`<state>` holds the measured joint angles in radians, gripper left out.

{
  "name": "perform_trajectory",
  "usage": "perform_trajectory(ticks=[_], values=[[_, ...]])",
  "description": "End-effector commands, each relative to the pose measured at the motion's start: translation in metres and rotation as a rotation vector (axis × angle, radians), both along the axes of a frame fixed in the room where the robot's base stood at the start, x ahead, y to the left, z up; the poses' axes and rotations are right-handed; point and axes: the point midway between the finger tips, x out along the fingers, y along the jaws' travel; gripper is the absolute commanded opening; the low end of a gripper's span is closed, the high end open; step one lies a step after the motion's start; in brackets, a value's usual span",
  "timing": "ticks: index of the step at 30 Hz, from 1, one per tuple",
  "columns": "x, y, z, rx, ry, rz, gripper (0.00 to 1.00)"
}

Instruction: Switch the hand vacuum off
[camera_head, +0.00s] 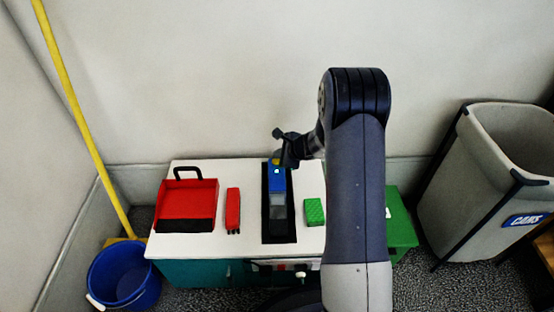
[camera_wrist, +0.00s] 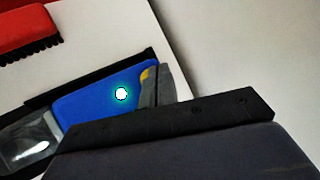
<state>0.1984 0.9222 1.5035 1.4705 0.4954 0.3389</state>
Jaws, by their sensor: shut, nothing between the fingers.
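The hand vacuum (camera_head: 276,180) lies on a black base (camera_head: 279,238) on the white tabletop, its clear grey nose toward the front. A bright green-white light glows on its blue body, which also shows in the wrist view (camera_wrist: 95,90). A small yellow part (camera_head: 275,161) sits at the body's far end; it shows in the wrist view too, beside grey tips. My gripper (camera_head: 283,156) is shut and empty, over the vacuum's far end by the yellow part. I cannot tell whether it touches it. The gripper hides part of the vacuum's far end.
A red dustpan (camera_head: 190,195) and a red brush (camera_head: 233,208) lie left of the vacuum. A green sponge-like block (camera_head: 315,211) lies right. A blue bucket (camera_head: 122,275), a yellow pole (camera_head: 80,115) and a grey bin (camera_head: 478,190) flank the table. A wall stands behind.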

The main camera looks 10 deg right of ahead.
Motion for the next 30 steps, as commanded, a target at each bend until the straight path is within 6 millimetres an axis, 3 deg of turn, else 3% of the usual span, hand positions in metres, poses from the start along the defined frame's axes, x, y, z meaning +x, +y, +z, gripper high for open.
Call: perform_trajectory(ticks=[8,24,30], values=[[0.0,0.0,0.004,0.001,0.0,-0.001,0.0],[0.0,0.0,0.058,0.001,0.0,-0.001,0.0],[0.0,0.0,0.06,0.0,0.001,0.001,0.0]])
